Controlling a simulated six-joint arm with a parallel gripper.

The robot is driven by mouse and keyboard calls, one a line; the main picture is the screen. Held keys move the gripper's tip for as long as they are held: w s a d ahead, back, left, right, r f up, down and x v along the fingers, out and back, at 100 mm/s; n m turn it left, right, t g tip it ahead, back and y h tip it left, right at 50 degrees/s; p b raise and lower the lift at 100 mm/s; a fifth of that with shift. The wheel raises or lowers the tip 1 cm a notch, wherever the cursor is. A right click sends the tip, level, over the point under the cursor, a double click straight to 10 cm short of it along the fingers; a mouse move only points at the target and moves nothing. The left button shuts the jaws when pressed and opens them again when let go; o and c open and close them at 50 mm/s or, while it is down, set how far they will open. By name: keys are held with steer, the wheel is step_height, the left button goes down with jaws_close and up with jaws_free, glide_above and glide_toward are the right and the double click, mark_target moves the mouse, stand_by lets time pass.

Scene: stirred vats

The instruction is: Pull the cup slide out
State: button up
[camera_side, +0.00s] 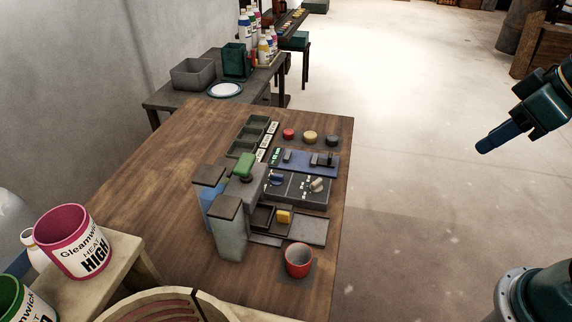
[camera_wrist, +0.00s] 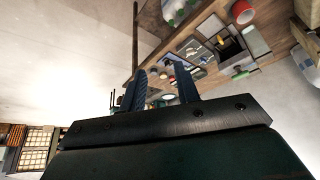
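On the wooden table (camera_side: 150,200), a dark slide tray with a yellow block (camera_side: 284,216) lies beside a flat grey plate (camera_side: 308,231) at the near end of the machine. I take this low assembly for the cup slide; how far it is out I cannot tell. A red cup (camera_side: 298,260) stands just in front of it and also shows in the wrist view (camera_wrist: 242,12). My gripper (camera_side: 488,143) is in the air over the floor, well right of the table. In the wrist view its two fingers (camera_wrist: 162,85) are apart with nothing between them.
The space between gripper and table is clear.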

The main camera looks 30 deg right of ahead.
steer(key=w+a+f+n+g+y, duration=0.1)
steer(key=w+a+f+n, duration=0.25)
steer(key=w+a, duration=0.6)
steer(key=n+g+y, duration=0.1)
steer(key=n+y, duration=0.1)
steer(key=n, duration=0.2)
glide_above(285, 212)
steer(key=s+d, duration=0.4)
step_height(285, 212, down, 9)
steer(key=shift+a+f, duration=0.1)
steer(key=shift+a, duration=0.05)
steer(key=shift+x, duration=6.85)
steer(key=shift+f, duration=0.1)
jaws_close()
